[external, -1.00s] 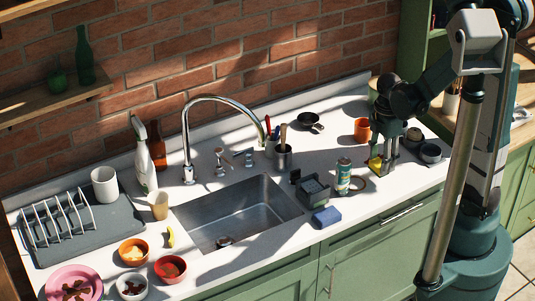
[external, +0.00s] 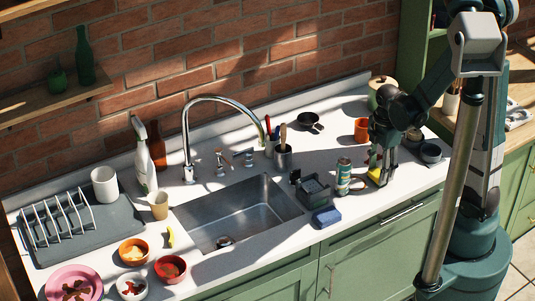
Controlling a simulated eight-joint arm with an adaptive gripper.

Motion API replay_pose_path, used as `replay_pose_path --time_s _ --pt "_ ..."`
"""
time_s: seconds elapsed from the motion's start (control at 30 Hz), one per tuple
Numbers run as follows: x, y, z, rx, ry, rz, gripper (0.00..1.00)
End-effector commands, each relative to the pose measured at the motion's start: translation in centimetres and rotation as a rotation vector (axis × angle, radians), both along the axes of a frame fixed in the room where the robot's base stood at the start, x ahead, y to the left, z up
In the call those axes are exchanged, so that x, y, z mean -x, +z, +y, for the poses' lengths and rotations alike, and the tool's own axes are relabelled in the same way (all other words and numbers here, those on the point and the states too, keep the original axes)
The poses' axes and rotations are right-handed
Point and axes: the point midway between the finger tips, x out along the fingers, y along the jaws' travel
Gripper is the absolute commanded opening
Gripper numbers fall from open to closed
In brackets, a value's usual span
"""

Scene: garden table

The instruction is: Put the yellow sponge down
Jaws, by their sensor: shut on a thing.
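The yellow sponge (external: 376,176) is low over the white counter at the right, by the counter's front part. My gripper (external: 380,170) points down and is shut on the sponge. Part of the sponge is hidden by the fingers. I cannot tell whether its underside touches the counter.
A green can (external: 343,176) and a brownish ring stand just left of my gripper. A blue sponge (external: 326,217) and a dark caddy (external: 311,188) lie further left, beside the sink (external: 240,213).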

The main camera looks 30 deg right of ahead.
Motion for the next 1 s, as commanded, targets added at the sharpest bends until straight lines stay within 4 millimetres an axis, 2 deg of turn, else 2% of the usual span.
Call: replay_pose_path --time_s 0.3,0.33,0.4,0.43,1.0 --pt "0.0 -0.43 0.0 0.0 0.0 0.0 0.36" --pt "-0.01 -0.34 0.0 0.0 0.0 0.0 0.45" --pt "-0.01 -0.3 0.0 0.0 0.0 0.0 0.54" --pt "-0.01 -0.29 0.0 0.0 0.0 0.0 0.56" --pt "-0.01 0.27 0.0 0.0 0.0 0.0 0.56"
